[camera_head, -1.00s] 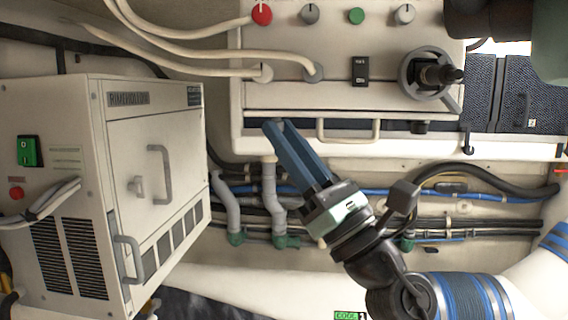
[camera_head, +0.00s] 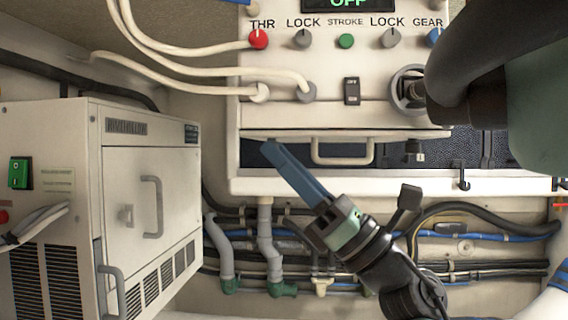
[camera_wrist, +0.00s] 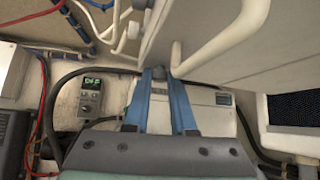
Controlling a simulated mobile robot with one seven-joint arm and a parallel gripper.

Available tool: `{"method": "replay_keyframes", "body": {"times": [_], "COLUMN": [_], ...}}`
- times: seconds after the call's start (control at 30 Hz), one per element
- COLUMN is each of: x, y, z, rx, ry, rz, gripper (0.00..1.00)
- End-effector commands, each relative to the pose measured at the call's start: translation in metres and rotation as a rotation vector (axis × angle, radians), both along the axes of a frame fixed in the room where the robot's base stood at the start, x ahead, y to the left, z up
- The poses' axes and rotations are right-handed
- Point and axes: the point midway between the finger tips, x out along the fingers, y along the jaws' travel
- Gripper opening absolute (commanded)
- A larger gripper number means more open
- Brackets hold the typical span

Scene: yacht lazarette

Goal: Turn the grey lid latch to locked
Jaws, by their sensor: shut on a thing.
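My gripper (camera_head: 270,150) has long blue fingers. Their tips are at the lower left edge of the white lid (camera_head: 290,119), left of its loop handle (camera_head: 343,151). In the wrist view my gripper (camera_wrist: 157,75) is shut on a small grey piece between the fingertips, which looks like the grey lid latch (camera_wrist: 157,74). In the head view the fingers hide that piece, so I cannot tell which way it is turned. A dark latch-like piece (camera_head: 414,150) shows at the right end of the same edge.
A control panel above the lid carries a red knob (camera_head: 258,39), grey knobs and a green button (camera_head: 346,41). White cables cross its left side. A white cabinet (camera_head: 150,200) stands at left. Pipes and blue and black hoses run below. A dark round fitting (camera_head: 408,90) sits at right.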

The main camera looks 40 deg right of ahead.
Motion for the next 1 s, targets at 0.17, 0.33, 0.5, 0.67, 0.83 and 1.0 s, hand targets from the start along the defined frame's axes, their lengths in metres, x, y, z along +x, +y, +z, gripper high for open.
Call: {"method": "replay_keyframes", "body": {"times": [0.17,0.33,0.5,0.67,0.83,1.0], "x": [0.0,0.0,0.0,-0.002,-0.017,-0.042], "y": [0.0,0.0,0.0,-0.001,-0.009,-0.022], "z": [0.0,0.0,0.0,-0.004,-0.023,-0.052], "rx": [0.0,0.0,0.0,0.001,0.001,0.001], "ry": [0.0,0.0,0.0,0.0,0.0,-0.001], "rz": [0.0,0.0,-0.001,-0.002,-0.004,-0.005], "gripper": [0.29,0.54,0.54,0.54,0.54,0.54]}}
